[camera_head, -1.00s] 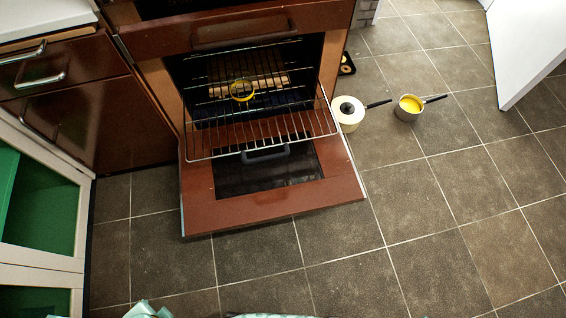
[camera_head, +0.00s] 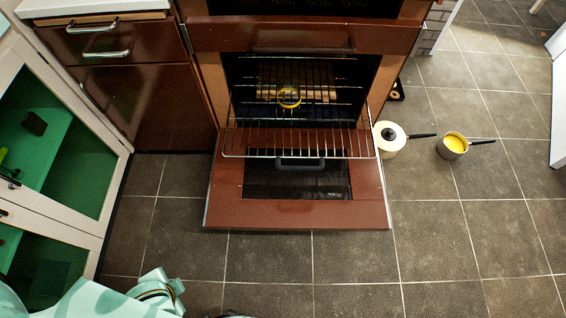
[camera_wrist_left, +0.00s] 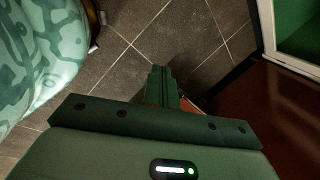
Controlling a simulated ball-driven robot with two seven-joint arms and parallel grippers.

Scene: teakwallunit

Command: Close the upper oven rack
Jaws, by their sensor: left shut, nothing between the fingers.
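The upper oven rack (camera_head: 345,145) is a wire rack pulled out over the oven door in the head view. The brown oven door (camera_head: 300,213) is folded down, with a dark glass pane and a dark handle (camera_head: 300,163) beneath the rack. A yellow ring-shaped thing (camera_head: 289,97) shows at the rack's inner part; I cannot tell exactly what bears it. In the left wrist view, my left gripper (camera_wrist_left: 160,75) is shut and empty, with floor tiles and a brown panel beyond it. It is apart from the rack. My right gripper is in neither view.
A cream lidded pan (camera_head: 389,140) and a pot with yellow contents (camera_head: 454,146) stand on the floor right of the door. Brown drawers (camera_head: 100,45) and a cream cabinet with green insides (camera_head: 50,150) stand at left. Tiled floor (camera_head: 330,270) in front is clear.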

